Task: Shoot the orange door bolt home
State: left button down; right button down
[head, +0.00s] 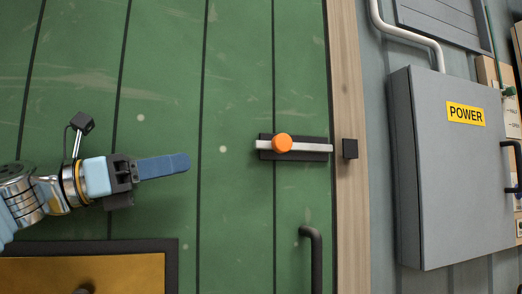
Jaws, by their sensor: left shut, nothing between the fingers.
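The door bolt has an orange knob (282,143) on a pale metal bar (312,147), set on a dark plate on the green door (235,75). The bar's right end stops near the plate's right edge, apart from the black keeper (350,148) on the wooden frame. My left gripper (188,162) is shut and empty, pointing right, to the left of the bolt and slightly lower, with a clear gap between them. My right gripper is not in view.
A black door handle (316,258) stands below the bolt. A grey POWER cabinet (450,180) is to the right of the wooden door frame (349,220). A dark-edged yellow panel (130,275) is at lower left. The door surface between gripper and bolt is free.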

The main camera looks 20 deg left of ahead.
aim_at(275, 145)
pick_arm(q)
jog(key=shift+w+d, duration=0.1)
